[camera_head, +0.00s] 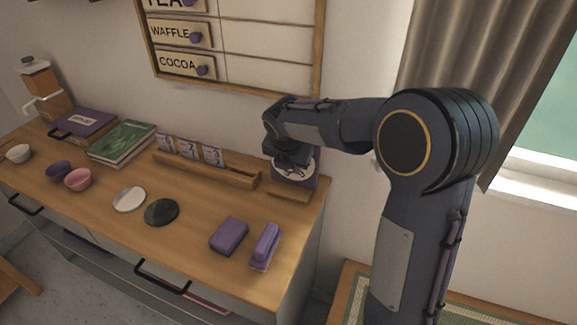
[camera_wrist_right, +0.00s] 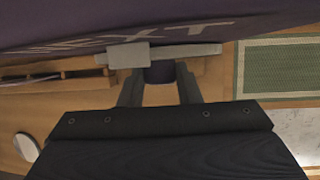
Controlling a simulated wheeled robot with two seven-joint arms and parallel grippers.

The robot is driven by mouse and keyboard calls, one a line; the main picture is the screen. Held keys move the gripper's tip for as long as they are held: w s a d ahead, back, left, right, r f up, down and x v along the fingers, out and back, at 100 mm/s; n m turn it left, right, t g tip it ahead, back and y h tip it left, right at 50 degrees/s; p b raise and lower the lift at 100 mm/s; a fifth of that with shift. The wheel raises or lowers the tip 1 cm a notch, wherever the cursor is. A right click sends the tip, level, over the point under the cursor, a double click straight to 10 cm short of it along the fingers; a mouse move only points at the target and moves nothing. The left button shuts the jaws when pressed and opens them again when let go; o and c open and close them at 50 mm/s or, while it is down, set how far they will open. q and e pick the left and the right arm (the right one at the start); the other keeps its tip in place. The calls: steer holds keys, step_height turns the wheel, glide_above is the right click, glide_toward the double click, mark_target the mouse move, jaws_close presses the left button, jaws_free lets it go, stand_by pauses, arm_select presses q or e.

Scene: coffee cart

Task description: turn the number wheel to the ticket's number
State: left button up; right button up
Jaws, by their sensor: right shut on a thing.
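The number wheel's purple stand (camera_head: 308,170) is at the back right corner of the counter, with a pale dial (camera_head: 293,173) low on its front. My right gripper (camera_head: 290,160) is in front of the dial and covers its upper part. In the right wrist view, the purple board (camera_wrist_right: 250,27) carries the letters "EXT". A grey bar (camera_wrist_right: 190,51) lies across it. My right gripper (camera_wrist_right: 159,85) is shut on a small dark part of the wheel. The wheel's number is hidden. My left gripper is out of view.
A purple block (camera_head: 229,235) and a purple stapler-like thing (camera_head: 265,246) lie near the counter's front right. Two discs, white (camera_head: 129,199) and dark (camera_head: 161,212), lie in the middle. Books (camera_head: 121,142) and bowls (camera_head: 78,180) are further left.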

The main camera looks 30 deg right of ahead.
steer(key=t+y+b, duration=0.1)
steer(key=t+b, duration=0.1)
steer(key=b, duration=0.1)
steer(key=t+y+b, duration=0.1)
steer(key=b, duration=0.1)
steer(key=shift+s+d+f+m+y, duration=0.25)
steer(key=shift+d+f+m+y, duration=0.05)
steer(key=shift+f+m, duration=0.1)
steer(key=shift+r+t+y+b, duration=0.2)
steer(key=shift+t+y+b, duration=0.3)
steer(key=shift+b, duration=0.75)
steer(key=o, duration=1)
steer(key=shift+s, duration=0.1)
steer(key=shift+c, duration=0.2)
steer(key=shift+r, duration=0.1)
steer(key=v, duration=0.7)
steer(key=shift+s+r, duration=0.25)
steer(key=shift+s, duration=0.05)
